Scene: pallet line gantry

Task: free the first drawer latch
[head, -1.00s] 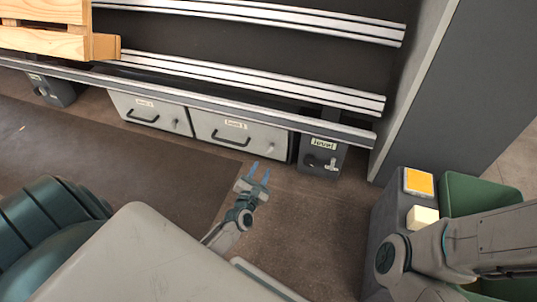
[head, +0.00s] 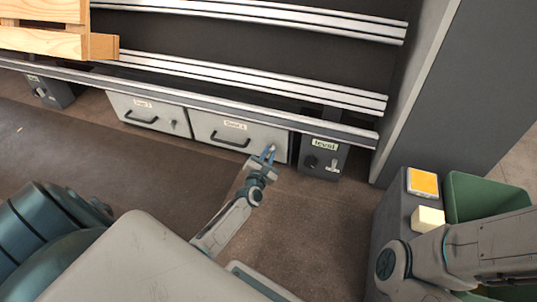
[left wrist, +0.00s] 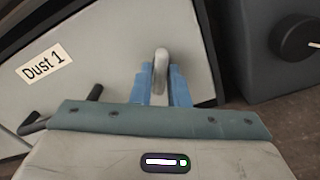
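The first drawer (head: 215,128) is a pale grey front under the rail; its label reads "Dust 1" in the left wrist view (left wrist: 43,64). A dark bar handle (head: 230,141) is on it. Its latch (left wrist: 160,68) is a small upright pale lever near the drawer's right edge. My left gripper (head: 269,153) is at this latch. In the left wrist view its blue fingers (left wrist: 160,88) flank the latch closely, with no clear gap, and look shut on it. The latch stands upright. My right gripper is out of view.
A second drawer (head: 155,115) with its own latch (head: 174,125) is on the left. A dark box labelled "level" (head: 323,157) with a knob and switch stands close right of the first drawer. A grey pedestal (head: 395,205) and green bin (head: 480,190) are at right.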

